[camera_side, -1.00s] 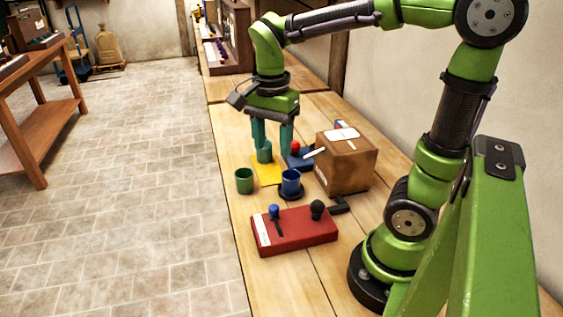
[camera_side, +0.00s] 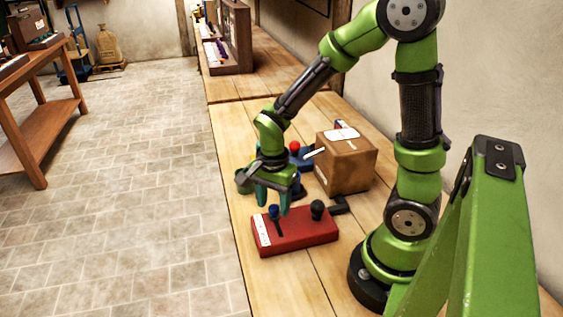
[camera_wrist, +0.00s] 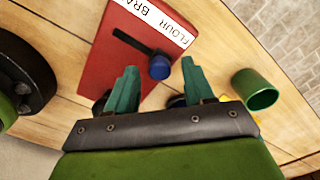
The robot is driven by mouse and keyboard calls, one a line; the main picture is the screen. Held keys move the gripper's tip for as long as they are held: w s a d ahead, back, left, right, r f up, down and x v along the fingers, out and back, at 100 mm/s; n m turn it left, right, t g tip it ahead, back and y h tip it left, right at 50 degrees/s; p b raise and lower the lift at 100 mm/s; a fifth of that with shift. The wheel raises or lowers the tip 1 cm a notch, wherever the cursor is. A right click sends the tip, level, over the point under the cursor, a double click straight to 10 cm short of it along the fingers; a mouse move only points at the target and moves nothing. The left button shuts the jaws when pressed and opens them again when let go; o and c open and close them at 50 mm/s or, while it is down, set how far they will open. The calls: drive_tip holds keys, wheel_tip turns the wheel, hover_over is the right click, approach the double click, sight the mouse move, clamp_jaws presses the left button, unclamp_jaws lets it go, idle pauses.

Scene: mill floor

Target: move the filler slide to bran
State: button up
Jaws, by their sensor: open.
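The filler slide is a blue knob (camera_side: 273,211) in a dark slot on the red box (camera_side: 305,233). In the wrist view the knob (camera_wrist: 159,67) stands at the FLOUR end of the slot. The rest of the slot runs clear toward the BRAN end of the white label (camera_wrist: 160,20), whose last letters are cut off. My gripper (camera_side: 272,207) is open, its teal fingers pointing down over the knob. In the wrist view the fingertips (camera_wrist: 160,69) appear one on each side of the knob; I cannot tell whether they touch it.
A black knob (camera_side: 317,208) also stands on the red box. A green cup (camera_side: 242,182) is behind my gripper and shows in the wrist view (camera_wrist: 262,92). A brown carton (camera_side: 348,165) and a blue device with a red button (camera_side: 295,146) are farther back.

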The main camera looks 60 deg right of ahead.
sight(281, 237)
drive_tip(key=shift+f, duration=0.3)
clamp_jaws()
drive_tip(key=shift+s+a, duration=2.35)
unclamp_jaws()
drive_tip(key=shift+w+d+r, duration=0.1)
drive_tip(key=shift+r, duration=0.05)
